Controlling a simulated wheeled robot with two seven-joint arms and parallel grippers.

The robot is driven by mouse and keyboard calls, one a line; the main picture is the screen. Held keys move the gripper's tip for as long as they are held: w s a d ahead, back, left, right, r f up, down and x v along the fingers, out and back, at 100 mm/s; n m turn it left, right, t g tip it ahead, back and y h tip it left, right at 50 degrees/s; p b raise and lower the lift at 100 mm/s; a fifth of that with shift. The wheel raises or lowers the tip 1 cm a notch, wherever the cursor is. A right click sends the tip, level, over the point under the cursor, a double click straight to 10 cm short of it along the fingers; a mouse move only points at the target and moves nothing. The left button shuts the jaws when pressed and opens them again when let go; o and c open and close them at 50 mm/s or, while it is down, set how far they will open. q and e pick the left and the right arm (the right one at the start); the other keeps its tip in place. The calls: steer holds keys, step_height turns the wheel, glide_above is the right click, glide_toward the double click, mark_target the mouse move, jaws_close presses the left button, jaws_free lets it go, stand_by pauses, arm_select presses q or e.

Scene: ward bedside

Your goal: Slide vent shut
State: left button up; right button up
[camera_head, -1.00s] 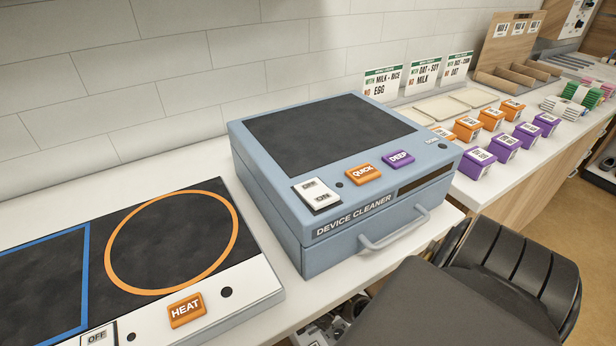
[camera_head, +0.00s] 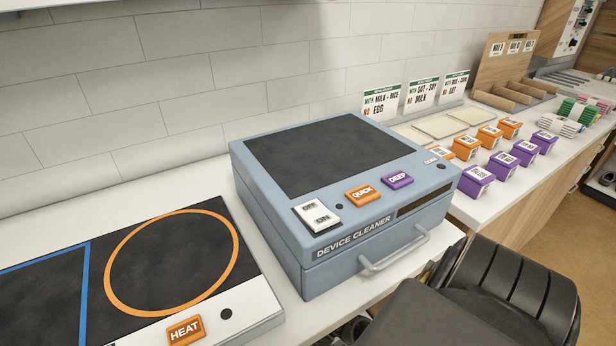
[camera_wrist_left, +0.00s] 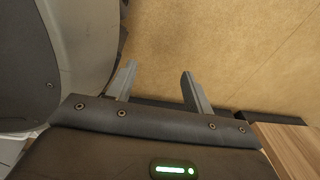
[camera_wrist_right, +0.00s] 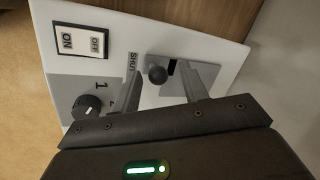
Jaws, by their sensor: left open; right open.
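In the right wrist view, a light grey plate on a white panel carries a round black slider knob (camera_wrist_right: 158,74). A short dark slot (camera_wrist_right: 172,67) shows just right of the knob. The label SHUT (camera_wrist_right: 132,62) is left of the knob, turned sideways. My right gripper (camera_wrist_right: 161,68) is open, with the knob showing between its fingertips; I cannot tell whether they touch it. My left gripper (camera_wrist_left: 158,70) is open and empty above the tan floor. Neither gripper is seen in the head view.
The same panel (camera_wrist_right: 215,50) has an ON/OFF switch (camera_wrist_right: 82,41) and a numbered dial (camera_wrist_right: 86,107). In the head view, a blue device cleaner (camera_head: 340,265) and a heating plate (camera_head: 255,300) stand on the counter. Orange and purple boxes (camera_head: 502,165) stand farther right.

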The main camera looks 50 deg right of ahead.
steer(key=p+v, duration=0.2)
steer(key=shift+r, duration=0.35)
arm_select(q)
steer(key=s+d+r+p, duration=0.1)
steer(key=d+r+p, duration=0.1)
steer(key=r+p, duration=0.3)
steer(key=s+d+r+p, duration=0.2)
steer(key=r+p, duration=0.3)
steer(key=r, duration=0.1)
steer(key=shift+s+d+r+h+p, duration=0.2)
steer(key=shift+d+r+h+p, duration=0.05)
steer(key=shift+r+h+p, duration=0.15)
arm_select(e)
steer(key=v, duration=0.9)
